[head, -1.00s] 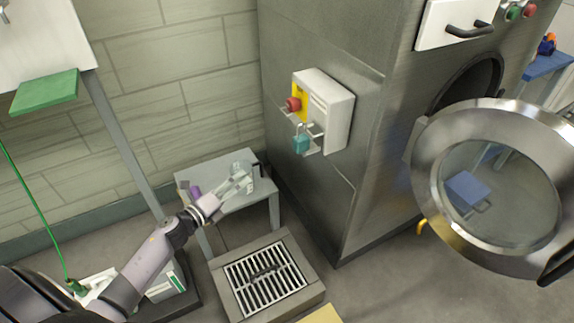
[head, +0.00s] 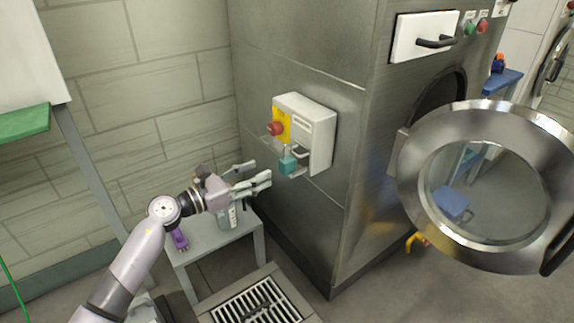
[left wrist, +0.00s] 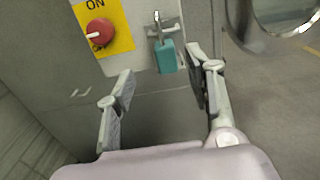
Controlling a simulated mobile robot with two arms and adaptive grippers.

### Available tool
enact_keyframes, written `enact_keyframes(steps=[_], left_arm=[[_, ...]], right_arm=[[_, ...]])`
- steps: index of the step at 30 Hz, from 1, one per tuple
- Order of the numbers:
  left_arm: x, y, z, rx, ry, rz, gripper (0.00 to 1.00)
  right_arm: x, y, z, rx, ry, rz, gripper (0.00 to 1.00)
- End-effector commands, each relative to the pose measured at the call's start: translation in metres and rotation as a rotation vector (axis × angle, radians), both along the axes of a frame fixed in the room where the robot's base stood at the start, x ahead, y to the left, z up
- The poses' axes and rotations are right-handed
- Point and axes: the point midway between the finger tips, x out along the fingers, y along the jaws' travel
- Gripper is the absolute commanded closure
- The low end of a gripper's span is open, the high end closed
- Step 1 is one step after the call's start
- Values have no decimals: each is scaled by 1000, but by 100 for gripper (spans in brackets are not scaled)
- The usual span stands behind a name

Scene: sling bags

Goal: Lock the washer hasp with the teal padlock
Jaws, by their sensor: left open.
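The teal padlock (head: 288,165) hangs at the front of the white switch box (head: 318,138) on the side of the steel washer. It also shows in the left wrist view (left wrist: 166,57), hanging below the metal hasp (left wrist: 161,25). I cannot tell whether its shackle is closed or which holes it passes through. My left gripper (head: 262,172) is open and empty, just left of the padlock in the head view. In the left wrist view its fingers (left wrist: 160,84) are spread, with the padlock ahead and nearer the right finger. My right gripper is out of view.
A red rotary switch (left wrist: 100,32) on a yellow plate (left wrist: 118,14) sits left of the padlock. The washer's round door (head: 420,205) stands open at right. A small grey table (head: 208,238) with a purple item (head: 179,239) and a floor grate (head: 258,306) are below.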

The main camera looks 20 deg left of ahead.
Motion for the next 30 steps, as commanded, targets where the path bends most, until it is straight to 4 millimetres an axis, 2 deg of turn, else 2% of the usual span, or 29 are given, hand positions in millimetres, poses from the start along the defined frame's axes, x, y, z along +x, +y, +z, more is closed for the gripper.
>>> enact_keyframes(steps=[3,11,18,27,30], left_arm=[[15,-11,1,-4,0,0,52],[30,-25,2,-4,0,-1,52],[55,-47,3,-4,0,1,52],[60,-51,2,-1,2,1,52],[60,-51,2,-2,1,1,57]], right_arm=[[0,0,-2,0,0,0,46],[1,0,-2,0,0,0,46],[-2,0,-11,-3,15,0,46],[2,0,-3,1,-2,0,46],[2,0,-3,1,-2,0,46]])
